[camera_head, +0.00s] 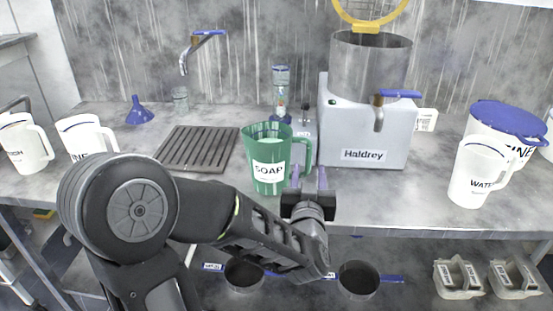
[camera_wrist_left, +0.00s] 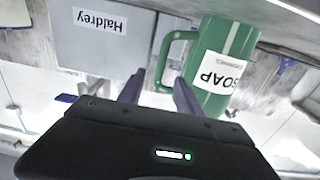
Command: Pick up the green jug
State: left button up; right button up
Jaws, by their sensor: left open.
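The green jug (camera_head: 267,158) stands upright on the counter, with a white label reading SOAP and its handle on the right side. My left gripper (camera_head: 309,178) is open and empty, just right of the jug near its handle, at the counter's front. In the left wrist view, which is upside down, the jug (camera_wrist_left: 226,62) is at the upper right and its handle points left. There the two fingers (camera_wrist_left: 160,92) are apart, with the handle's end near them. I cannot tell whether they touch it. My right gripper is not in view.
A grey Haldrey machine (camera_head: 365,135) stands behind and right of the gripper. A slatted drain rack (camera_head: 197,148) lies left of the jug. White jugs (camera_head: 480,172) stand at both sides. Pans (camera_head: 358,280) sit on the shelf below the counter (camera_head: 425,205).

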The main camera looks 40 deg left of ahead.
aim_at(309, 157)
pick_arm(q)
jog(key=shift+p+x, duration=0.3)
jog(key=shift+x, duration=1.05)
jog(key=x, duration=0.5)
jog(key=shift+a+f+p, duration=0.1)
jog(key=shift+a+p, duration=0.05)
jog(key=shift+p, duration=0.2)
jog(key=shift+c, duration=0.2)
grip_shut()
dwell(0.5)
jog(key=shift+w, duration=0.1)
